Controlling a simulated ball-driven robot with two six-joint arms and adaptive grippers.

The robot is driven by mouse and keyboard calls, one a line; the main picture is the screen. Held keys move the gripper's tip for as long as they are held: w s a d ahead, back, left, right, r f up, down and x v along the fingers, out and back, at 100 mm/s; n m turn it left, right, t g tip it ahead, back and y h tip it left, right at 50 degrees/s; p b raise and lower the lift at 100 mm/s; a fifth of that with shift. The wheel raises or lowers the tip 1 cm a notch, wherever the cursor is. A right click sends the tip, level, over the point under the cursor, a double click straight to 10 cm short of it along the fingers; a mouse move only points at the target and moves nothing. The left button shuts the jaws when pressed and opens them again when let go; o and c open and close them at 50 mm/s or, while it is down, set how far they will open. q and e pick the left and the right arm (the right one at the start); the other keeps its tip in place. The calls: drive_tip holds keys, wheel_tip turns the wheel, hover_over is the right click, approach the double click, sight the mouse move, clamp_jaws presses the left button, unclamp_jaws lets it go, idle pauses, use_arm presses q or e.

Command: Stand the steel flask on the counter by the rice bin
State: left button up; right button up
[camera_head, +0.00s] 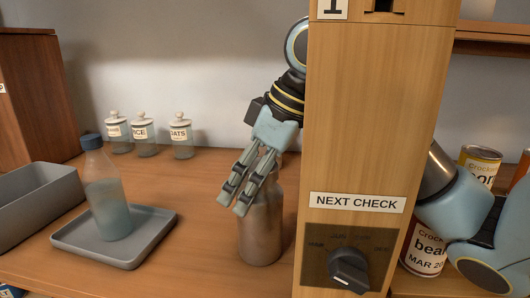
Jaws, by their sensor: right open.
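The steel flask (262,236) stands upright on the wooden counter (190,235), just left of the wooden post. My right gripper (235,203) is open, its fingers pointing down and to the left. The fingers overlap the flask's upper left side in the picture and hide part of its shoulder and neck. I cannot tell whether they touch it. A small glass jar (145,135), whose partly readable label seems to say rice, stands at the back left between two similar jars. I cannot tell whether it is the rice bin. My left gripper is not in view.
A wooden post (372,130) with a dial (349,268) hides part of my right arm. A blue-capped bottle (108,205) stands on a grey tray (146,255). A grey basin (40,205) is at left. Cans (424,258) are at right. Counter between jars and flask is clear.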

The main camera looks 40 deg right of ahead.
drive_tip(key=p+v, duration=0.1)
drive_tip(key=v, duration=1)
drive_tip(key=shift+p, duration=0.4)
